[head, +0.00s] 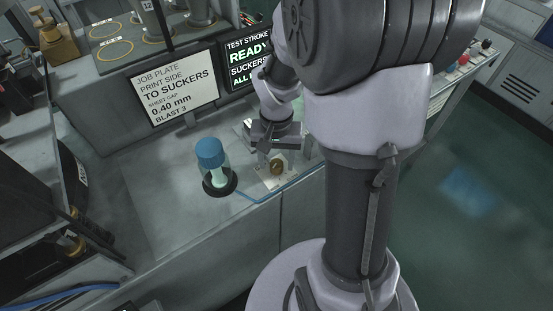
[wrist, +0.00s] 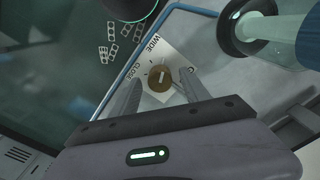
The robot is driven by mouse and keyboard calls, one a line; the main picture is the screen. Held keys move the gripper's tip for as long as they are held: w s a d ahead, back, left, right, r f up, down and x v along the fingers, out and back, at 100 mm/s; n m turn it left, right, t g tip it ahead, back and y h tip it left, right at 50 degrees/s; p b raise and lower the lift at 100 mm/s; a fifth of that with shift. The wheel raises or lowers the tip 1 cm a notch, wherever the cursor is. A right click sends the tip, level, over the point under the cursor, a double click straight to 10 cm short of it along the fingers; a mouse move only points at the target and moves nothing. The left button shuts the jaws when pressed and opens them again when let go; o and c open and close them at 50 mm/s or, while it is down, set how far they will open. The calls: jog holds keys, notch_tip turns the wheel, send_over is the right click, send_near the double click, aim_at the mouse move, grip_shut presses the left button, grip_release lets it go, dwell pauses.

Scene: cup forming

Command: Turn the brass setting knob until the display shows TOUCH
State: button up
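The brass setting knob (head: 278,167) sits on a pale plate (head: 264,179) on the bench. In the wrist view the knob (wrist: 159,78) has a light bar mark, and its plate reads WIDE and CLOSE. My gripper (wrist: 161,78) is open, with one finger on each side of the knob in that view and gaps visible. In the head view my gripper (head: 273,148) is just behind and above the knob; I cannot tell whether the fingertips are level with it. The display (head: 246,58) reads TEST STROKE, READY, SUCKERS and ALL, partly hidden by my arm.
A blue-capped clear cylinder (head: 211,160) stands on a dark ring left of the knob. A job plate screen (head: 175,87) reads TO SUCKERS, 0.40 mm, BLAST 3. A blue line (wrist: 130,63) runs beside the knob plate. The bench front (head: 180,205) is clear.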

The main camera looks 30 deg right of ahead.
aim_at(276, 164)
notch_tip(276, 164, up, 17)
jog(key=p, duration=0.6)
jog(key=shift+r, duration=0.2)
jog(key=shift+a, duration=0.1)
jog(key=s+a+f+n+t+y+b, duration=0.2)
jog(key=s+a+t+b, duration=0.3)
jog(key=s+a+b, duration=0.5)
jog(key=a+f+n, duration=0.1)
jog(key=a, duration=0.3)
jog(key=shift+s+a+t, duration=0.15)
jog(key=shift+s+t, duration=0.25)
jog(key=shift+f, duration=0.1)
